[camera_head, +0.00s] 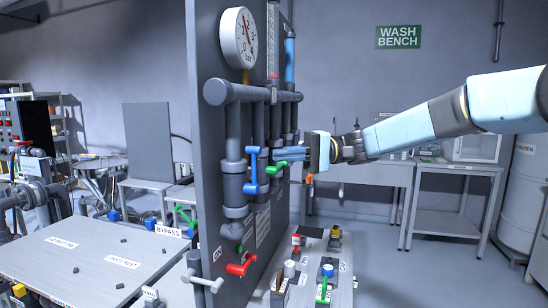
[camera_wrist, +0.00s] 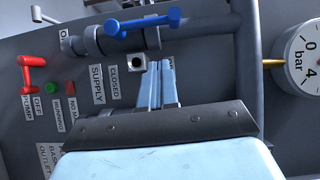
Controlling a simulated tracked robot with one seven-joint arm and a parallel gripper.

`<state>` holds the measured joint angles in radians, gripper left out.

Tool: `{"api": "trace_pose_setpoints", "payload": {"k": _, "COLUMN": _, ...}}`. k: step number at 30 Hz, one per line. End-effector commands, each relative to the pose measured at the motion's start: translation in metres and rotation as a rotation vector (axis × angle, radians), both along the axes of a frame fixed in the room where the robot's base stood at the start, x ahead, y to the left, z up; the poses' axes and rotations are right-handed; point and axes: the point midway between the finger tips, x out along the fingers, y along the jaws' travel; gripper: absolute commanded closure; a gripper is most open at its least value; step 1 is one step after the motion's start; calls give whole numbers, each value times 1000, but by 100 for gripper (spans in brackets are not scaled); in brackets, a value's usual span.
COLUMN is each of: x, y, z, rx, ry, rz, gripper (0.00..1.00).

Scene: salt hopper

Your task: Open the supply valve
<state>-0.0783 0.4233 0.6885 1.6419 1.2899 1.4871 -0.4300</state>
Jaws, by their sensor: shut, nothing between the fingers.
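The supply valve has a blue lever handle (camera_head: 252,170) on a vertical pipe of the grey panel. The handle lies along its pipe. It also shows in the wrist view (camera_wrist: 145,22), near the labels SUPPLY (camera_wrist: 97,84) and CLOSED (camera_wrist: 113,82); another label beside the pipe is partly hidden. My gripper (camera_head: 285,155) is in front of the panel, to the right of the blue handle in the head view. Its light-blue fingers (camera_wrist: 161,82) are together and empty. In the wrist view their tips are just below the handle, and I see no clear contact.
A pressure gauge (camera_head: 238,38) is high on the panel. A red handle (camera_head: 241,264) is lower down, labelled PUMP and OFF in the wrist view. Other pipes and a green handle (camera_head: 279,167) are close to my fingers. Small valves stand on the bench (camera_head: 312,250) below.

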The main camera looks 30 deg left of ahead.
Motion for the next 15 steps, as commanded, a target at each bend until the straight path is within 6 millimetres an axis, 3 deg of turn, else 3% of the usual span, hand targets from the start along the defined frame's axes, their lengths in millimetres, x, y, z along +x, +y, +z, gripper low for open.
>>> {"api": "trace_pose_setpoints", "payload": {"k": 6, "x": 32, "y": -34, "z": 0, "rx": 1, "ry": -1, "rz": -7, "gripper": 100}}
{"api": "trace_pose_setpoints", "payload": {"k": 15, "x": 54, "y": -57, "z": 1, "rx": 2, "ry": -1, "rz": -6, "gripper": 100}}
